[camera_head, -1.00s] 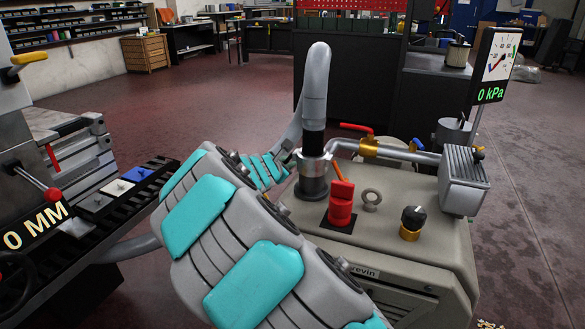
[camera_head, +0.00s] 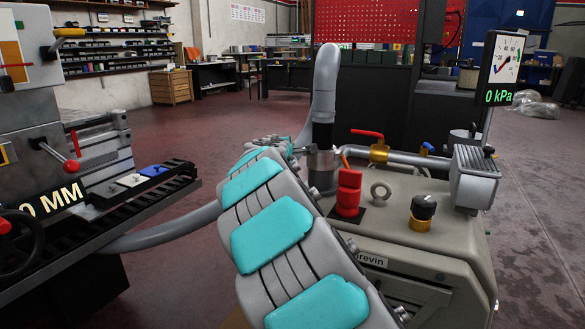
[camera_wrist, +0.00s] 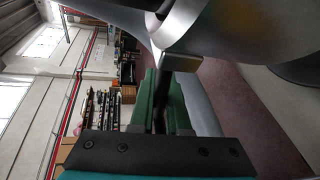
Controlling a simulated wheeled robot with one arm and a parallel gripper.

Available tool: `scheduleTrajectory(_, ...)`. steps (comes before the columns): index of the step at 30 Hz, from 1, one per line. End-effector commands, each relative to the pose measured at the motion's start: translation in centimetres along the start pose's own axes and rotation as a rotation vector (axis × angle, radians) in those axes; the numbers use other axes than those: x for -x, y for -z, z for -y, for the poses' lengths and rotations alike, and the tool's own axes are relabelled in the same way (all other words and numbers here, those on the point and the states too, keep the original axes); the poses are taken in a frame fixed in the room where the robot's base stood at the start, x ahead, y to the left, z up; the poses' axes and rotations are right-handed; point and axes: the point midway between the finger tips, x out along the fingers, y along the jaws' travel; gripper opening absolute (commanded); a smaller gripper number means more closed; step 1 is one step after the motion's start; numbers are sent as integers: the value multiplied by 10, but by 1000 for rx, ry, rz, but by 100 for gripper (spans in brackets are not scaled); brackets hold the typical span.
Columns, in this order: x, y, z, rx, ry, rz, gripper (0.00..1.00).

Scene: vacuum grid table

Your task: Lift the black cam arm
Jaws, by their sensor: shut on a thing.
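The metal hose coupling (camera_head: 321,162) stands on the beige pump, with a grey hose and black cuff above it. My gripper is at the coupling's left side, mostly hidden by my arm in the head view. In the wrist view, my gripper's green fingers (camera_wrist: 166,82) are shut on a thin dark piece, which appears to be the black cam arm (camera_wrist: 160,108). The shiny coupling (camera_wrist: 235,28) fills the upper right there, just beyond the fingertips. The cam arm cannot be made out in the head view, and its exact tilt is unclear.
A red-handled valve (camera_head: 378,150) sits behind. A gauge (camera_head: 505,65) reads 0 kPa. A machine with a rail (camera_head: 150,190) is left; floor lies between.

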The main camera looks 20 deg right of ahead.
Motion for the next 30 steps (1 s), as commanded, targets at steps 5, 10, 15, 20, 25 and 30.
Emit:
scheduleTrajectory(5, 0, 1, 0, -83, -25, -17, 0)
scheduleTrajectory(10, 1, 2, -5, -129, -38, -27, 0)
scheduleTrajectory(15, 1, 1, -8, -147, -44, -31, 0)
scheduleTrajectory(20, 2, 1, -9, -150, -44, -31, 0)
scheduleTrajectory(25, 2, 1, -9, -149, -44, -31, 0)
scheduleTrajectory(30, 2, 1, -9, -149, -44, -31, 28)
